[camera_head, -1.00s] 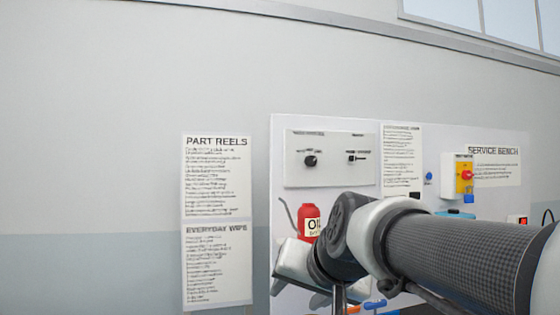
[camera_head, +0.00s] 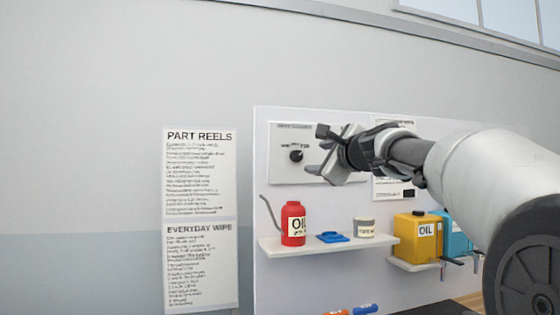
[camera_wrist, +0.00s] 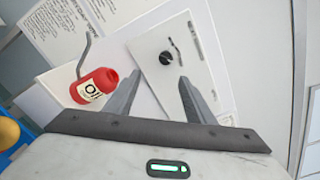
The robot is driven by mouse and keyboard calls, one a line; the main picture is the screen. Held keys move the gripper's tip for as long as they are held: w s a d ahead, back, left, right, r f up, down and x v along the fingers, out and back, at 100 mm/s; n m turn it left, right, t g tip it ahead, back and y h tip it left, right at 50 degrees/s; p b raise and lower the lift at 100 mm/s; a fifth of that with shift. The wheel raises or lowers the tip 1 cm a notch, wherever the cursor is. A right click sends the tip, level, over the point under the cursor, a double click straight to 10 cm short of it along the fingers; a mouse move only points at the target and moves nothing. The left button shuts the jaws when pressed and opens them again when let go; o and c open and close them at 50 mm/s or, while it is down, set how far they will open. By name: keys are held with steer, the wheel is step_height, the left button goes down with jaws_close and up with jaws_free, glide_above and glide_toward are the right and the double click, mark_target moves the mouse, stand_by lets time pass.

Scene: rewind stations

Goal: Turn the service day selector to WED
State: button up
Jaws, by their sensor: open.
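The day selector appears to be the black round knob (camera_head: 296,156) on the pale control panel (camera_head: 284,174). Its small day labels are too blurred to read surely. In the wrist view the knob (camera_wrist: 166,57) shows just beyond and between my fingertips, and the panel looks tilted. My gripper (camera_head: 316,150) is open and empty in front of the panel, just right of the knob. It does not appear to touch the knob; the exact gap cannot be told. In the wrist view my two fingers (camera_wrist: 160,80) are spread apart. My gripper hides the panel's right part in the head view.
Below the panel, a shelf (camera_head: 275,246) holds a red oil can (camera_head: 293,224) with a spout, a blue item (camera_head: 333,237) and a small tin (camera_head: 364,227). A yellow oil container (camera_head: 417,239) stands on a lower shelf. Wall posters (camera_head: 200,175) hang at left.

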steer(key=p, duration=1)
glide_toward(298, 156)
steer(key=shift+m, duration=0.4)
steer(key=x, duration=0.8)
steer(key=shift+r, duration=0.2)
steer(key=shift+w+a+f+p, duration=0.15)
steer(key=shift+w+p, duration=0.15)
steer(key=shift+w, duration=0.25)
steer(key=c, duration=1)
